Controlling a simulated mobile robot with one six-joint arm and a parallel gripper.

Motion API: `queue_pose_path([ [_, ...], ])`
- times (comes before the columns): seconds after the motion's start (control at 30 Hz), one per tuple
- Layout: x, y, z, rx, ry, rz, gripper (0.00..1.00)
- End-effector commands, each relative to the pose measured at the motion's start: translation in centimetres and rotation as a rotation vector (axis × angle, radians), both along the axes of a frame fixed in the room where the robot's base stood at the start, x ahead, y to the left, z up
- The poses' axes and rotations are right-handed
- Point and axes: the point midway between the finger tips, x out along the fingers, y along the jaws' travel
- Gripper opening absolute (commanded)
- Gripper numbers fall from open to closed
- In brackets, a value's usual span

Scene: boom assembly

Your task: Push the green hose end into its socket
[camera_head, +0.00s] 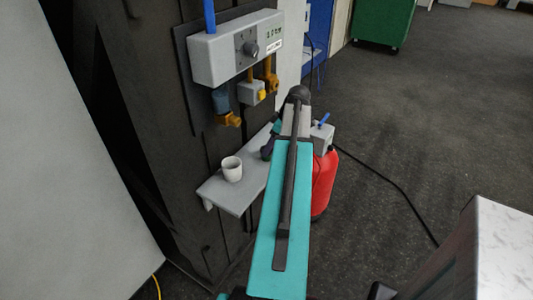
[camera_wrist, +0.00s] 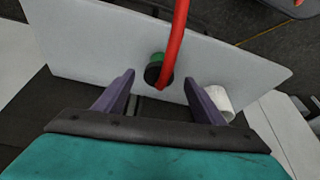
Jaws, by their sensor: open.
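In the wrist view my gripper (camera_wrist: 160,76) is open, with its two purple fingers apart. Between and beyond the fingertips is a small green piece (camera_wrist: 157,58) with a black round part, apparently the green hose end. It is at the pale shelf, and a red hose (camera_wrist: 178,35) passes in front of it. I cannot tell whether the fingers touch it; nothing is gripped. In the head view my gripper is mostly hidden behind my teal arm. A grey wall box (camera_head: 235,47) has several fittings below it; I cannot tell which is the green socket.
A white cup (camera_head: 232,168) stands on the grey shelf (camera_head: 228,195); it also shows near the right finger in the wrist view (camera_wrist: 219,100). A red container (camera_head: 324,185) and a small grey box with a blue handle (camera_head: 322,135) are right of my arm.

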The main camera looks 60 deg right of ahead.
Motion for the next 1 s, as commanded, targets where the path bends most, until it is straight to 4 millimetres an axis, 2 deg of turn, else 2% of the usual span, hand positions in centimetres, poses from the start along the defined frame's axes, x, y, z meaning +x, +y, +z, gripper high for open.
queue_pose_path([
  [0.27, 0.4, 0.1, -0.8, 0.003, 0.001, 0.001, 0.64],
  [0.7, 2.0, 0.2, -4.2, 0.001, 0.000, 0.003, 0.64],
  [1.0, 2.2, 0.2, -4.8, 0.000, 0.000, 0.002, 0.64],
])
